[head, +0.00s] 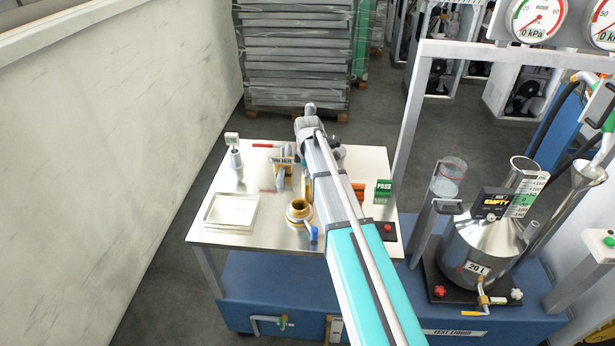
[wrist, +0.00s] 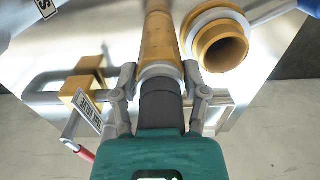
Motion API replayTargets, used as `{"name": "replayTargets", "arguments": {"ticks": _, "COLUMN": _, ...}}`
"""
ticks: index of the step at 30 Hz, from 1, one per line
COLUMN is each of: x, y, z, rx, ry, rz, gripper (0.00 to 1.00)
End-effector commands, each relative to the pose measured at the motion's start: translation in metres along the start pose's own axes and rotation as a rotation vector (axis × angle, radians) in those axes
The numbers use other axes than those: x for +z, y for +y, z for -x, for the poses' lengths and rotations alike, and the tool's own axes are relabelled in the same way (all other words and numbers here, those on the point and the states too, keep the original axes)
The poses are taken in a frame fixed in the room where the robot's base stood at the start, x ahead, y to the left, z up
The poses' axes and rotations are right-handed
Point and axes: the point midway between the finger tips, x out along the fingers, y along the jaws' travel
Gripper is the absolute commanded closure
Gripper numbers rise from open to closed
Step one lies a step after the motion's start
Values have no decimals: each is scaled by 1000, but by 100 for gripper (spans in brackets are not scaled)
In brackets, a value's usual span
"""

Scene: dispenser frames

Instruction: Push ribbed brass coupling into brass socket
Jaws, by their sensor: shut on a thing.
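My gripper (wrist: 160,76) is shut on the ribbed brass coupling (wrist: 158,38) in the wrist view. The coupling is a long brass cylinder with a pale collar near the fingers, and it runs out of the top of the picture. The brass socket (wrist: 222,46), a round open mouth with a pale ring, lies to the right of the coupling, apart from it. In the head view the socket (head: 297,209) stands on the table, left of my arm.
A blue-handled valve (head: 313,236) sits close to the socket. A steel 20 l vessel (head: 478,250) stands at the right.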

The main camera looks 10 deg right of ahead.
Motion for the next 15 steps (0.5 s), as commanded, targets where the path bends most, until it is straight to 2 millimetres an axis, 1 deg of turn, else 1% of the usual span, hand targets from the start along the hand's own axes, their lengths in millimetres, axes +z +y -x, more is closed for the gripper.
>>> {"name": "replayTargets", "arguments": {"ticks": 4, "x": 0, "y": 0, "z": -3, "rx": 0, "ry": 0, "rz": 0, "gripper": 100}}
{"name": "replayTargets", "arguments": {"ticks": 5, "x": 0, "y": 0, "z": -3, "rx": 0, "ry": 0, "rz": 0, "gripper": 40}}
{"name": "replayTargets", "arguments": {"ticks": 9, "x": 0, "y": 0, "z": -2, "rx": 0, "ry": 0, "rz": 0, "gripper": 14}}
{"name": "replayTargets", "arguments": {"ticks": 10, "x": 0, "y": 0, "z": -2, "rx": 0, "ry": 0, "rz": -1, "gripper": 8}}
{"name": "replayTargets", "arguments": {"ticks": 15, "x": 1, "y": 0, "z": -2, "rx": 0, "ry": 0, "rz": -1, "gripper": 8}}
